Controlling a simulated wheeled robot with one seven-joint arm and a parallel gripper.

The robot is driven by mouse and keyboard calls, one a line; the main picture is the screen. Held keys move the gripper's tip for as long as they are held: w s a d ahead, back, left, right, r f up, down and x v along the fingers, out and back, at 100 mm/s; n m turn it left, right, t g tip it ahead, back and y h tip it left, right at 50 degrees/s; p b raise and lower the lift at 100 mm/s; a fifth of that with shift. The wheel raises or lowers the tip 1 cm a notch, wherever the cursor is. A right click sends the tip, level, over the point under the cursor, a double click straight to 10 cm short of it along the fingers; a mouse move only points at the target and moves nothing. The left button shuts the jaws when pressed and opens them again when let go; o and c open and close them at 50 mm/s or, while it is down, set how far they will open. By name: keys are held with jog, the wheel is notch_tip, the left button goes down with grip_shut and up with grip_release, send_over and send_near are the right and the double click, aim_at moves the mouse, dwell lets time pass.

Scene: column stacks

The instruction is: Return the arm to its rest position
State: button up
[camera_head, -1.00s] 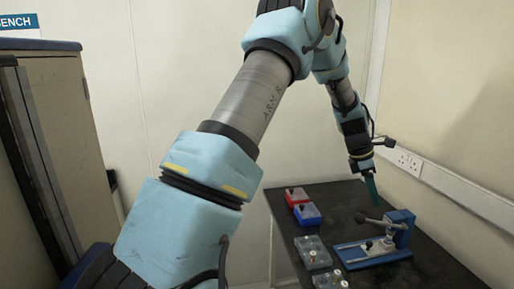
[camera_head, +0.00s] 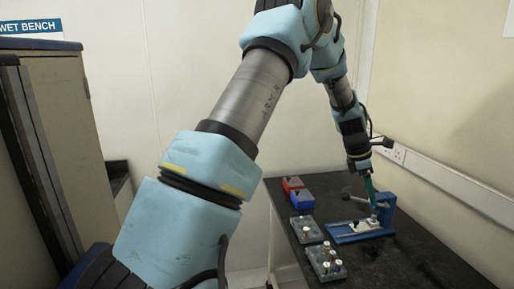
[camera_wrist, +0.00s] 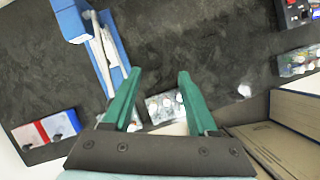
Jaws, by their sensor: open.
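My gripper (camera_head: 371,190) has green fingers and hangs pointing down over the dark bench in the head view. In that view its fingertips overlap the blue stand; whether they touch it I cannot tell. In the wrist view my gripper (camera_wrist: 160,90) is open, with nothing between its fingers. My arm rises from lower left, bends at the top and drops to the bench.
The blue stand (camera_head: 384,208) with a lever sits on the dark bench (camera_head: 420,262). Two grey racks (camera_head: 306,231) (camera_head: 326,263) with small vials, a red box (camera_head: 292,184) and a blue box (camera_head: 302,201) stand left of it. A cabinet (camera_head: 62,130) is at far left.

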jog(key=s+a+f+m+t+y+b, duration=0.1)
jog(key=s+a+m+b, duration=0.2)
jog(key=a, duration=0.8)
jog(key=s+a+f+m+y+b, duration=0.15)
jog(key=a+m, duration=0.35)
jog(key=a, duration=0.5)
jog(key=s+a+f+m+t+y+b, duration=0.1)
jog(key=a+f+m+b, duration=0.2)
jog(key=a, duration=0.8)
jog(key=s+a+m+b, duration=0.2)
jog(key=s+a+m, duration=0.3)
jog(key=s+a, duration=0.3)
jog(key=shift+f+m+y, duration=0.3)
jog(key=shift+f+y, duration=0.05)
